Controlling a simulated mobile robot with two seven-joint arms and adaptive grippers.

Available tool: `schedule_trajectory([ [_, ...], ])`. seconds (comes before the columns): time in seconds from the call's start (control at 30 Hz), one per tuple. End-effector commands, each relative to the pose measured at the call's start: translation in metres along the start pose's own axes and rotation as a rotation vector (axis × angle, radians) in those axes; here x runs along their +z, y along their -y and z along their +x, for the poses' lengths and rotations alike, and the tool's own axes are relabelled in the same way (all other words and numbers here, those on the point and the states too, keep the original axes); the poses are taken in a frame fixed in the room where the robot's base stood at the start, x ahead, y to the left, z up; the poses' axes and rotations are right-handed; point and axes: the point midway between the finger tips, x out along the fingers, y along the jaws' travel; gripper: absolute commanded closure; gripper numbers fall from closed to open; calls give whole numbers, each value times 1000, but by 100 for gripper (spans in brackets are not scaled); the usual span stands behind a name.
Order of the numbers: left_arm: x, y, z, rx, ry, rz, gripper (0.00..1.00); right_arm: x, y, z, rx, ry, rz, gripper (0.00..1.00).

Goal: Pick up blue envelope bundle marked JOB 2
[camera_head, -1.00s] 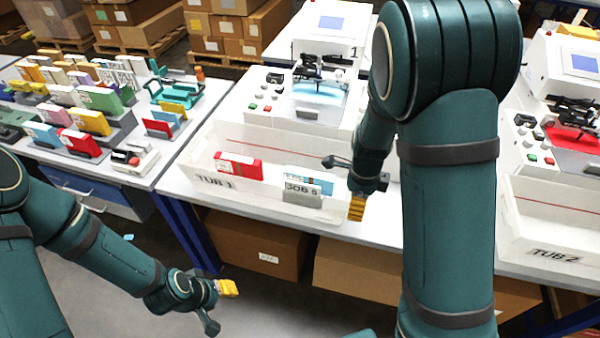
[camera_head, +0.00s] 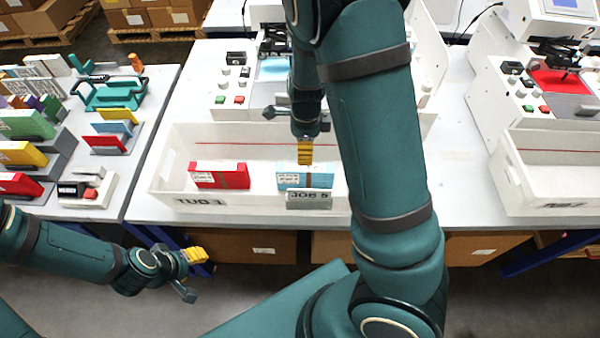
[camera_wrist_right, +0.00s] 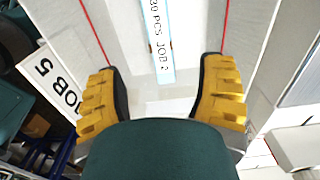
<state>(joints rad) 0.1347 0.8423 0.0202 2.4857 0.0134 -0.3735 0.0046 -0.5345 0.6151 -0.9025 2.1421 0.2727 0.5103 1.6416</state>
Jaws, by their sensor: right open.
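The blue envelope bundle (camera_head: 293,181) stands in the white tub marked TUB 1 (camera_head: 245,207), behind a grey JOB 5 sign (camera_head: 309,200) that hides its lower front. In the right wrist view the bundle's top edge (camera_wrist_right: 158,40) reads "30 PCS JOB 2". My right gripper (camera_head: 304,153) is above the bundle, pointing down. In the right wrist view its yellow fingers (camera_wrist_right: 160,95) are open and empty, with the bundle lying ahead in the gap between them. My left gripper (camera_head: 195,255) is low in front of the table, away from the tub; its finger gap is unclear.
A red bundle (camera_head: 219,176) stands in the same tub, left of the blue one. A white plotter with buttons (camera_head: 240,99) is behind the tub. A second tub (camera_head: 545,180) is at the right. The left table (camera_head: 95,212) holds several coloured bundles in racks.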

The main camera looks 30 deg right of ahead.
Motion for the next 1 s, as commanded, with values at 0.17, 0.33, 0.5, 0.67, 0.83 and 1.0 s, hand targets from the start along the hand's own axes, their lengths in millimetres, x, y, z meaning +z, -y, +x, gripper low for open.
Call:
schedule_trajectory([
  [0.17, 2, 6, 17, -3, 1, 0, 53, -2, 0, 40, 3, -3, 2, 31],
  [0.33, 4, 8, 23, -4, 4, 1, 53, -1, 0, 63, 2, -2, 1, 31],
  [0.5, 5, 9, 25, -3, 6, 2, 53, -1, 0, 72, 1, -2, 0, 31],
  [0.67, 8, 11, 32, -3, 12, 4, 53, -2, 0, 92, 2, -2, 1, 31],
  [0.83, 12, 14, 39, -2, 20, 6, 53, -2, -1, 115, 2, -2, 1, 31],
  [1.0, 13, 14, 40, -1, 23, 7, 53, -2, 0, 123, 0, -1, 0, 31],
])
